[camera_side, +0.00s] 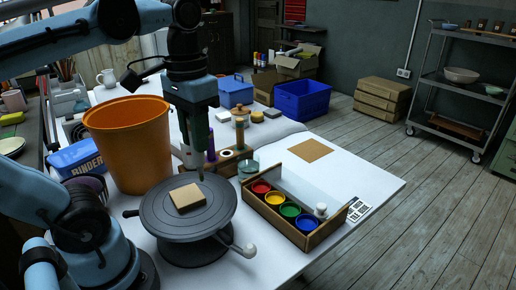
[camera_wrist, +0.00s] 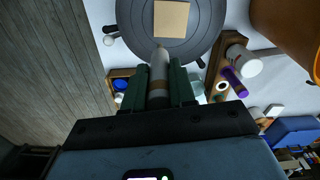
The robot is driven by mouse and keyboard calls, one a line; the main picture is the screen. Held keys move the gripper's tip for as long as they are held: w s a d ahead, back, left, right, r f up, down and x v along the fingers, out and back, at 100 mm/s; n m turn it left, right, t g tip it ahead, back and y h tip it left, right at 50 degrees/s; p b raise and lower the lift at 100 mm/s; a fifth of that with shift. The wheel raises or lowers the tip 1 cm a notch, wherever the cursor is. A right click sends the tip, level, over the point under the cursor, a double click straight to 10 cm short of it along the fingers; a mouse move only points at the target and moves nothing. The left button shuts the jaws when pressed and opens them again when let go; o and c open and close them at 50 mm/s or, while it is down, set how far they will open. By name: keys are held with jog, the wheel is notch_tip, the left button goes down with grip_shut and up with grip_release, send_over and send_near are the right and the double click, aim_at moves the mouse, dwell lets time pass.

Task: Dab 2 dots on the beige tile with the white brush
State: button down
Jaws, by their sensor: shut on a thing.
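The beige tile (camera_side: 187,197) lies flat on a round dark grey turntable (camera_side: 160,222). It also shows at the top of the wrist view (camera_wrist: 171,18), and its face looks plain. My gripper (camera_side: 198,148) points down above the back edge of the turntable. In the wrist view, its dark green fingers (camera_wrist: 161,88) are shut on a pale brush (camera_wrist: 160,66) with a brownish band, which I take for the white brush. The brush tip points toward the tile, a little above and behind it in the side view. I cannot tell the exact gap.
A wooden tray (camera_side: 305,236) with red, yellow, green and blue paint pots stands right of the turntable. An orange bucket (camera_side: 130,140) stands close behind left. A wooden rack (camera_side: 232,160) with a purple item is behind the gripper. The turntable's handle (camera_side: 245,249) sticks out right.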

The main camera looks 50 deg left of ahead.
jog(key=s, duration=0.4)
jog(key=shift+s+a+f, duration=0.2)
jog(key=shift+s+a, duration=0.05)
jog(key=shift+a, duration=0.05)
jog(key=shift+f, duration=0.1)
jog(key=shift+f, duration=1)
jog(key=shift+f, duration=0.5)
dwell(0.6)
jog(key=shift+r, duration=2.3)
